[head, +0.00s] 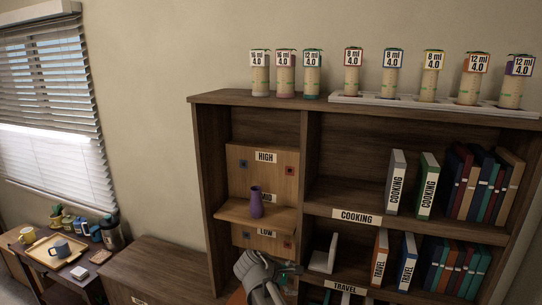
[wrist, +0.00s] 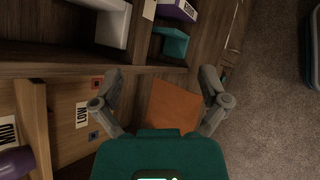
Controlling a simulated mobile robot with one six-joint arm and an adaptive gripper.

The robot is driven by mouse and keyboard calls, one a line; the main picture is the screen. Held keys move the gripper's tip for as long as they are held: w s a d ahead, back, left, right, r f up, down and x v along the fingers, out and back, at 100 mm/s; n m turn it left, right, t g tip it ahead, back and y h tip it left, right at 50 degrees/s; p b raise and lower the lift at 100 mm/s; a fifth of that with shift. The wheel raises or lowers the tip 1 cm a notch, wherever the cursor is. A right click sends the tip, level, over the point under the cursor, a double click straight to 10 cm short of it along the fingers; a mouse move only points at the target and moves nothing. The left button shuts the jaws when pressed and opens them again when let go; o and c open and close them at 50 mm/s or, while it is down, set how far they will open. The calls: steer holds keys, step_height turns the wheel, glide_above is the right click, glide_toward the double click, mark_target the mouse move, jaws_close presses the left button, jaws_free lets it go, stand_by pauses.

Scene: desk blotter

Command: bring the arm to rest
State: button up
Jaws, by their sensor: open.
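My gripper (wrist: 163,80) shows in the wrist view with its two grey fingers spread wide apart. Nothing is held between them. Beyond the fingers lies a flat orange surface (wrist: 172,105), apart from them as far as I can tell. In the head view my grey arm (head: 255,270) is at the bottom centre, in front of the lower left part of the bookcase (head: 204,165). The fingertips are too small to make out there.
A purple vase (head: 256,202) stands on the small shelf (head: 232,213) above my arm. A white bookend (head: 324,256) and several books are to the right. A desk (head: 58,272) with a tray and mugs stands at left. Open floor (wrist: 270,100) shows in the wrist view.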

steer(key=s+d+f+m+g+y+b, duration=0.4)
steer(key=s+d+f+m+y+b, duration=0.2)
steer(key=s+d+f+m+y, duration=0.3)
steer(key=shift+s+d+f+m+g, duration=0.5)
steer(key=shift+s+f+m, duration=1.55)
steer(key=shift+m, duration=0.95)
steer(key=shift+w+f, duration=0.15)
steer(key=shift+w, duration=0.05)
